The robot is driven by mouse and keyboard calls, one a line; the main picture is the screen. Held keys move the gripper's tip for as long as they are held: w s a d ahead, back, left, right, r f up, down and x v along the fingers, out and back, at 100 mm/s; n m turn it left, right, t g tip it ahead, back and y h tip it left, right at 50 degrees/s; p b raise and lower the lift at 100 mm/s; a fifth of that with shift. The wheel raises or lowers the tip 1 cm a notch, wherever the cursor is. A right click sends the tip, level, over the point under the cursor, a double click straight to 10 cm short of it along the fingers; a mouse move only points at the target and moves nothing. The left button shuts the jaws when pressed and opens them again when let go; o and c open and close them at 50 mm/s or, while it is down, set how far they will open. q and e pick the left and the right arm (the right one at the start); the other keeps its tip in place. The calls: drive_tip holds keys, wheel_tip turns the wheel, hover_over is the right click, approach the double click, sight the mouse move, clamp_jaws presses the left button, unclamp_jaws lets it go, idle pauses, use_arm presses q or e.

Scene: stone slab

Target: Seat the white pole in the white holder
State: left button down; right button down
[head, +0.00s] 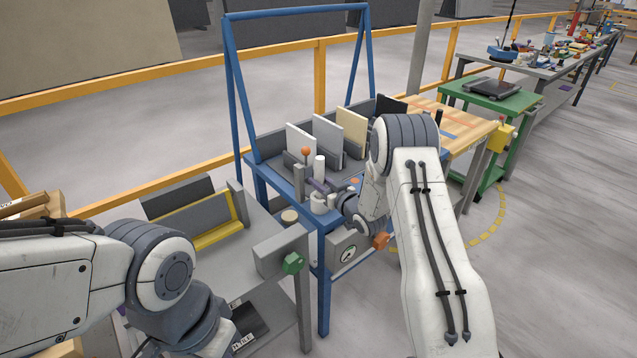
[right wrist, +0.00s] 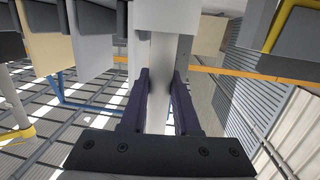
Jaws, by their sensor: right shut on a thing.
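The white pole (head: 320,166) stands about upright at the front of the blue-framed stand. My right gripper (head: 321,187) is shut on it, with dark purple fingers on its two sides. The white holder (head: 318,205) is directly below the fingers in the head view. In the right wrist view the pole (right wrist: 160,85) runs between the fingers (right wrist: 160,95) up to a white block (right wrist: 165,14), which looks like the holder. The fingers hide part of the pole, and I cannot tell how deep its lower end sits. My left gripper is out of view.
A grey post with an orange ball (head: 305,152) stands close left of the pole. Upright slabs (head: 328,132) stand behind it in a rack. A gauge box (head: 347,252) is on the stand's front. A grey table with a yellow-edged rack (head: 215,235) is to the left.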

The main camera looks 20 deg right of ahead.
drive_tip(key=shift+f+b, duration=0.75)
drive_tip(key=shift+f, duration=0.1)
drive_tip(key=c, duration=0.6)
unclamp_jaws()
drive_tip(key=shift+o, duration=0.2)
drive_tip(key=b+v, duration=0.1)
drive_tip(key=v, duration=0.9)
drive_tip(key=shift+s, duration=0.2)
